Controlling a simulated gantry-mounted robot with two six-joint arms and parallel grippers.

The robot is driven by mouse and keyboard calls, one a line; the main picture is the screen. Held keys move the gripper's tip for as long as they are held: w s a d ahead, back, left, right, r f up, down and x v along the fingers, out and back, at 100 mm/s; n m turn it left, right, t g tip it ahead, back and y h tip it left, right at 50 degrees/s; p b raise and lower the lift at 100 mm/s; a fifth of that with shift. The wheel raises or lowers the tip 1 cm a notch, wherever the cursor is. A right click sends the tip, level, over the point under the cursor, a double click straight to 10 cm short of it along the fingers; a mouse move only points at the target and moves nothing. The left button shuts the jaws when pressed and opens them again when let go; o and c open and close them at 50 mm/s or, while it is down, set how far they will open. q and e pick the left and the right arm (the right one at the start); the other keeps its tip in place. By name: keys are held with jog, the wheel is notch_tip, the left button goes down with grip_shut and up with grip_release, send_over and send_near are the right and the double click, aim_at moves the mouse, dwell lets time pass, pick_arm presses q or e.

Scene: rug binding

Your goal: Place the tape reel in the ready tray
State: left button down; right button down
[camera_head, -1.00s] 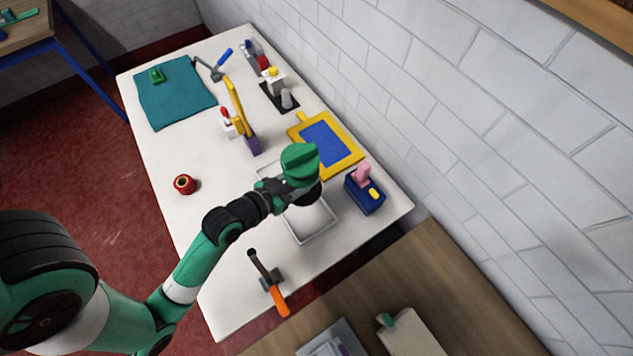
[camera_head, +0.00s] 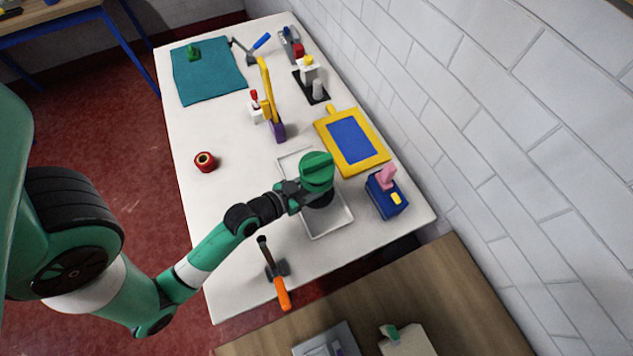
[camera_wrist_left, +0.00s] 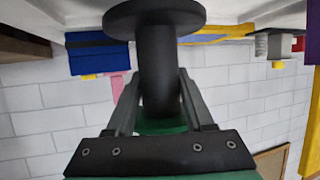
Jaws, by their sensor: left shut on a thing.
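My left gripper (camera_wrist_left: 160,95) is shut on a black tape reel (camera_wrist_left: 155,16), a dark cylinder with a wide round flange, seen close up in the left wrist view. In the head view my green wrist hides most of the gripper and the reel. It is over the middle of the shallow white ready tray (camera_head: 334,221), which shows on both sides of it. I cannot tell whether the reel touches the tray. The flange is toward the table in the wrist view. My right gripper is not in view.
A blue box with a pink top (camera_head: 387,199) and a yellow frame with a blue panel (camera_head: 350,141) stand close right of the tray. An orange-handled hammer (camera_head: 282,293) lies in front. A red roll (camera_head: 205,162) sits left, with clear table around it.

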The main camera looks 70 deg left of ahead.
pick_arm(q)
jog(key=shift+f+b, duration=0.5)
jog(key=shift+f, duration=1)
jog(key=shift+f, duration=0.15)
jog(key=shift+c, duration=1.4)
grip_release()
